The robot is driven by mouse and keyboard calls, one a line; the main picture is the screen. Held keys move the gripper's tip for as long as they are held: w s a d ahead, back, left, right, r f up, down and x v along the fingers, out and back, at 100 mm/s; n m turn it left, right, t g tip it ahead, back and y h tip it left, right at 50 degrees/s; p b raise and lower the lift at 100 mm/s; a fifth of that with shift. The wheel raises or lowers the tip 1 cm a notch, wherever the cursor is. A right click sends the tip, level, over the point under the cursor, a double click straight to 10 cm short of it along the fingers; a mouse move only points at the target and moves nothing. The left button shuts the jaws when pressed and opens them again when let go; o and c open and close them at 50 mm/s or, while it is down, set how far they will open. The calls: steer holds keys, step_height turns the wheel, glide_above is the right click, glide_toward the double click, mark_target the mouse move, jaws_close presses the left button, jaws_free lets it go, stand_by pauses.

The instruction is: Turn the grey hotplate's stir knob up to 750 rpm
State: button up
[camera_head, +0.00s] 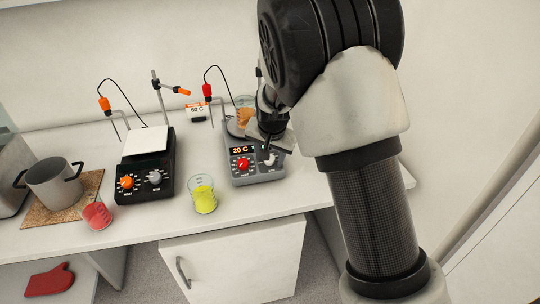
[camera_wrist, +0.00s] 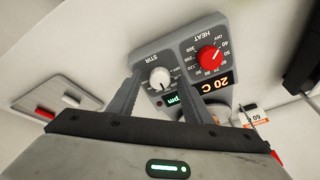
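The grey hotplate (camera_head: 258,178) stands on the right part of the bench. It has a red HEAT knob (camera_head: 243,164), a pale STIR knob (camera_head: 270,159) and a lit 20 C display (camera_head: 241,150). In the wrist view the STIR knob (camera_wrist: 160,78) shows between the two fingers of my gripper (camera_wrist: 161,84), upside down beside the red HEAT knob (camera_wrist: 209,59). My gripper is open, with visible gaps to the knob. Its head-view end (camera_head: 270,142) is over the panel's right side. The rpm display (camera_wrist: 172,100) is partly hidden, its number unreadable.
A black hotplate (camera_head: 145,190) with an orange knob stands to the left. A yellow beaker (camera_head: 202,197) is close in front of the grey hotplate's left side. A beaker of orange liquid (camera_head: 244,113) is behind my gripper. A red beaker (camera_head: 96,214) and a pot (camera_head: 53,187) are far left.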

steer(key=a+v, duration=0.1)
steer(key=v, duration=1.6)
steer(key=shift+d+r+p, duration=0.2)
steer(key=shift+d+p, duration=0.25)
steer(key=shift+d, duration=0.05)
steer(key=shift+s, duration=0.15)
steer(key=s+d+r+n+p, duration=0.1)
steer(key=s+d+r+p, duration=0.2)
steer(key=s+d+r, duration=0.7)
steer(key=s+d+n+t+p, duration=0.1)
steer(key=s+d, duration=0.5)
steer(key=s, duration=0.8)
steer(key=shift+s+n+h, duration=0.3)
steer(key=shift+s+n, duration=0.05)
steer(key=shift+n, duration=0.45)
